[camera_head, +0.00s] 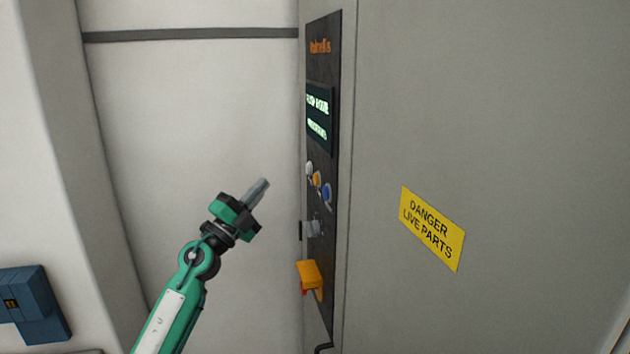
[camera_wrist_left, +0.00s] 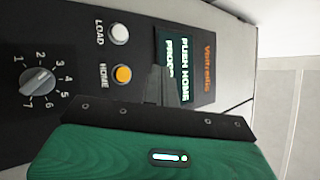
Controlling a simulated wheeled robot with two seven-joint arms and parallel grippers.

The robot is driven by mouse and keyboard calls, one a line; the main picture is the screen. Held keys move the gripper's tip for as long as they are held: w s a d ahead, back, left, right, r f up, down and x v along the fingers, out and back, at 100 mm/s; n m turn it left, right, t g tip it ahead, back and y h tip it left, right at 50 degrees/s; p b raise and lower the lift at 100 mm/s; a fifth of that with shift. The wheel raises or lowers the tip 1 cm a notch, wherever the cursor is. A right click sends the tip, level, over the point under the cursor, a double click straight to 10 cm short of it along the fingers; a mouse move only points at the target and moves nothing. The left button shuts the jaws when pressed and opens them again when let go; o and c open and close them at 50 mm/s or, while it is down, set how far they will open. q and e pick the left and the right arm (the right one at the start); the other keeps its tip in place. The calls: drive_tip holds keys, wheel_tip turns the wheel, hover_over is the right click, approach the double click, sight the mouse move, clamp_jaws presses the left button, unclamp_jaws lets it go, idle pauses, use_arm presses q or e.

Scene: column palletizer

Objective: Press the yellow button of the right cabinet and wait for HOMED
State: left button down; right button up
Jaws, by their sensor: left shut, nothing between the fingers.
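The cabinet's dark control panel (camera_head: 322,200) runs down its narrow front face. The yellow button (camera_head: 317,180) sits between a white and a blue button. In the left wrist view the yellow button (camera_wrist_left: 122,75) is beside the label HOME. The display (camera_head: 319,118) is lit; in the left wrist view the display (camera_wrist_left: 176,66) reads PUSH HOME, with a second line partly hidden by my fingers. My left gripper (camera_head: 261,186) is shut and empty, left of the panel and apart from the yellow button in the head view. My right gripper is not in view.
A white LOAD button (camera_wrist_left: 120,34) and a numbered rotary knob (camera_wrist_left: 38,81) are near the yellow button. A yellow and red switch (camera_head: 310,275) juts out lower on the panel. A yellow danger sign (camera_head: 432,229) is on the cabinet's side. A blue box (camera_head: 35,304) is at lower left.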

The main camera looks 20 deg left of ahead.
sight(316, 180)
use_arm(q)
drive_tip(key=w+d, duration=0.5)
drive_tip(key=d, duration=0.2)
drive_tip(key=shift+w+p, duration=0.15)
drive_tip(key=shift+p, duration=0.3)
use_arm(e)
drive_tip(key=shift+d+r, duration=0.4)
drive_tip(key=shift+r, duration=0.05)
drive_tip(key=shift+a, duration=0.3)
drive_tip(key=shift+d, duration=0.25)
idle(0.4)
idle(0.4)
use_arm(q)
drive_tip(key=shift+w+d, duration=0.25)
drive_tip(key=shift+d, duration=0.1)
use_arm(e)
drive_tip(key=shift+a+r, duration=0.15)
